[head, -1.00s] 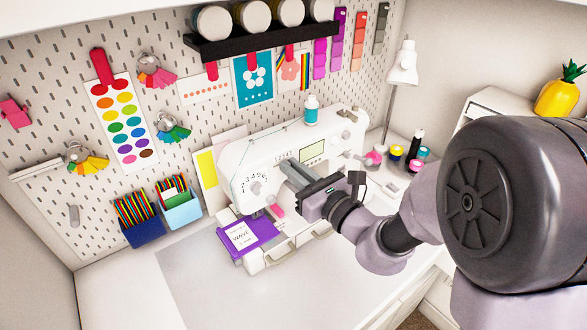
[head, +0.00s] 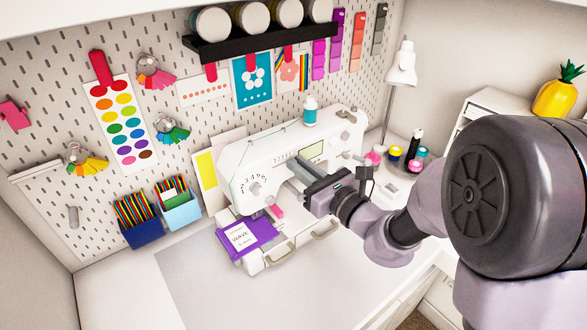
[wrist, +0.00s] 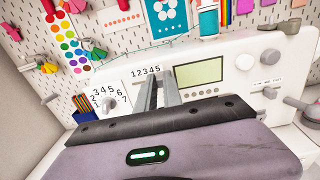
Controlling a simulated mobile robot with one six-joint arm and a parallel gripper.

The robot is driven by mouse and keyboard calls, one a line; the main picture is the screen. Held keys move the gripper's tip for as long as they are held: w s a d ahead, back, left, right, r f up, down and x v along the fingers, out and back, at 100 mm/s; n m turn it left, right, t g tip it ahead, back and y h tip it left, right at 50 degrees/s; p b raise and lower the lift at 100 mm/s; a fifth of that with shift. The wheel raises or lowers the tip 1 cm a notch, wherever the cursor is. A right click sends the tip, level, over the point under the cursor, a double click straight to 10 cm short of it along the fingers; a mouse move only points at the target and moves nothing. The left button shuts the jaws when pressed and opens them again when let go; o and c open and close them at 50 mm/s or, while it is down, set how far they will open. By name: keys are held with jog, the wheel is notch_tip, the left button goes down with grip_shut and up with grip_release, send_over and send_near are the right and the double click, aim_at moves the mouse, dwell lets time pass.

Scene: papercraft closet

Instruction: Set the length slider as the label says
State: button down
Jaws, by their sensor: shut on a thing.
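The white sewing machine (head: 290,150) stands on the table. Its length scale (wrist: 146,71), numbered 1 to 5, shows in the wrist view just above my fingertips. My gripper (head: 294,162) reaches the machine's front below this scale. In the wrist view my gripper (wrist: 158,80) has its two fingers close together, shut on the slider knob, which the fingers hide. The fingers sit below the right part of the scale, around 4 to 5. The label card (head: 241,237) lies on purple fabric (head: 262,230) at the machine's left end; it reads WAVE, with a smaller line too small to read.
A numbered dial (head: 256,188) is left of the scale, and a screen (wrist: 200,73) is right of it. A teal thread spool (head: 310,111) stands on top. Pencil boxes (head: 141,233) stand at left; paint jars (head: 396,153) stand at right. The table front is clear.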

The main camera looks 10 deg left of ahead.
jog(key=shift+r, duration=0.1)
jog(key=c, duration=1.5)
grip_release()
jog(key=shift+w+d, duration=0.2)
jog(key=shift+d, duration=0.05)
jog(key=shift+s+a, duration=0.1)
jog(key=b+v, duration=0.8)
jog(key=v, duration=0.9)
jog(key=shift+s, duration=0.25)
